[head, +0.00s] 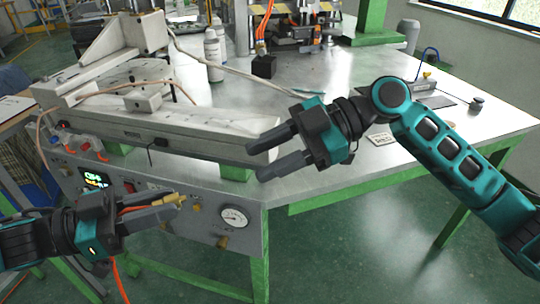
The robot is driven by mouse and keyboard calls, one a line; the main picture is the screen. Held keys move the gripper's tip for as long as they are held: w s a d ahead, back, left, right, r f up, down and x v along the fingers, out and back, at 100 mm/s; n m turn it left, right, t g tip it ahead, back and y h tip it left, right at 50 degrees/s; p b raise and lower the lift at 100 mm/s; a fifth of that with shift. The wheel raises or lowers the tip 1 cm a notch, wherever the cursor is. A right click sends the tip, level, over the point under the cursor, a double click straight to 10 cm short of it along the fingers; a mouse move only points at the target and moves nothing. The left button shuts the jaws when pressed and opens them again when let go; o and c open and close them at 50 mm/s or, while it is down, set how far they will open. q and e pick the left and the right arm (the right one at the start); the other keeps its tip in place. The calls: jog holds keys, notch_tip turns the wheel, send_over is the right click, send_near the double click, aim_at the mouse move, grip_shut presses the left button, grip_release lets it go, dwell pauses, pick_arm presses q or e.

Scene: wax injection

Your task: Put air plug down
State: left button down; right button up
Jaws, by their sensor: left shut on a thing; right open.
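My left gripper (165,206) is at the lower left, in front of the machine's front panel, with its fingers pointing right. It is shut on the brass-coloured air plug (178,198), whose tip sticks out past the fingertips. An orange hose (120,282) hangs below the gripper. The gripper fingers hide part of the plug. My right gripper (257,161) is open and empty. It points left over the table, near the right end of the machine's long grey beam.
The grey machine (205,128) takes up the table's left side. Its front panel carries a pressure gauge (233,217) and a lit display (95,180). White bottles (213,55) and a black block (263,66) stand behind. The metal table (440,140) has bare room at the right.

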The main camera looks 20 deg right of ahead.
jog(key=s+x, duration=0.1)
jog(key=x, duration=1.1)
jog(key=shift+w, duration=0.4)
grip_shut()
pick_arm(q)
jog(key=c, duration=0.9)
grip_release()
